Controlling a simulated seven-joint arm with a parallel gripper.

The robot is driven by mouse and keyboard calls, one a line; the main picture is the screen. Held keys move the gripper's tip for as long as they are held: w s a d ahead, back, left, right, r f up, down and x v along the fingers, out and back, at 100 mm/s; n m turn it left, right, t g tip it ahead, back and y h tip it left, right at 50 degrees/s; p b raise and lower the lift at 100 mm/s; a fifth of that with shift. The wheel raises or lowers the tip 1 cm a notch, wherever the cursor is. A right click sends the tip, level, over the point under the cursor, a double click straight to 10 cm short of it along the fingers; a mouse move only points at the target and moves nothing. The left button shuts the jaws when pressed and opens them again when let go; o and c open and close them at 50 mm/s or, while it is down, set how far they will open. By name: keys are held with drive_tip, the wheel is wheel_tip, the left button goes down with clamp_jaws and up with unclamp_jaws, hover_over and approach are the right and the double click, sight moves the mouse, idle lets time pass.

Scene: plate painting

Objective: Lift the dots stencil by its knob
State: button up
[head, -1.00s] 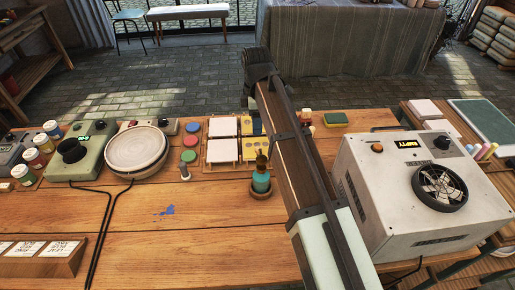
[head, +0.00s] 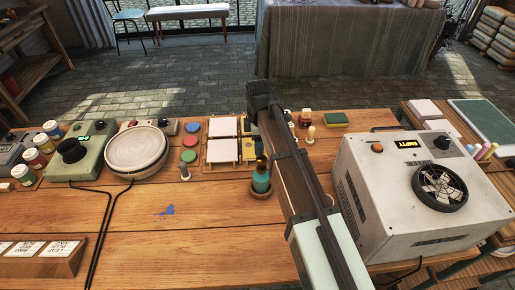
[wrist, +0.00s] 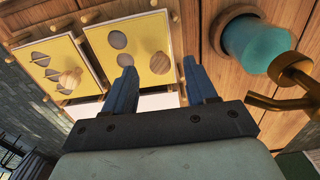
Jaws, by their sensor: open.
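Each has a round wooden knob, the left knob (wrist: 70,79) and the right knob (wrist: 160,63). The right knob appears between the fingertips; the depth gap is unclear. In the head view my gripper (head: 260,92) and arm hide most of the stencils.
A teal bottle (head: 261,180) stands close beside the stencils; it shows near my right finger in the wrist view (wrist: 252,45). White tiles (head: 222,127) lie left of the stencils. A round turntable (head: 136,147) is farther left, and a white heater box (head: 385,215) is right.

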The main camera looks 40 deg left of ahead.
drive_tip(key=shift+f, duration=0.85)
drive_tip(key=shift+c, duration=0.3)
clamp_jaws()
